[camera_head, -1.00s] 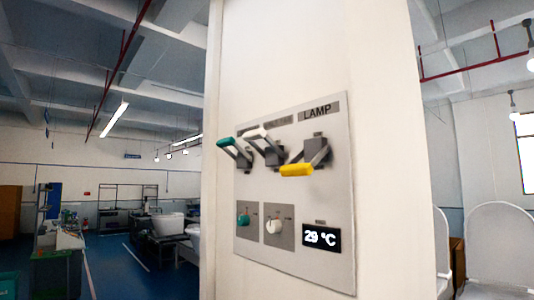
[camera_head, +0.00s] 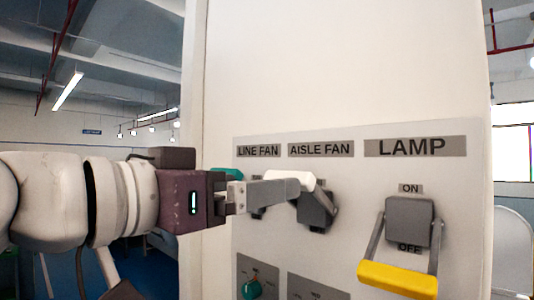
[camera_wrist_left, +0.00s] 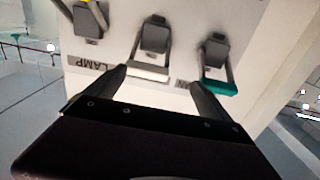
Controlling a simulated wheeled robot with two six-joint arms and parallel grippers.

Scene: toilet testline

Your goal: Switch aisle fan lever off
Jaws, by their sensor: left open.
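The aisle fan lever has a white handle (camera_head: 305,181) and a grey block (camera_head: 316,208), under the AISLE FAN label. Its handle is raised, at the block's upper side. My left gripper (camera_head: 292,188) comes in from the left at that handle and partly hides it. In the left wrist view, which is upside down, the white handle (camera_wrist_left: 148,72) lies between the open fingers of the left gripper (camera_wrist_left: 160,84), near their tips. I cannot tell whether they touch it. My right gripper is not in view.
The line fan lever with a teal handle (camera_wrist_left: 218,87) is close beside, also raised, and mostly hidden in the head view. The lamp lever's yellow handle (camera_head: 398,279) hangs down at right. Knobs, one teal (camera_head: 251,289), sit below on the panel (camera_head: 350,235).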

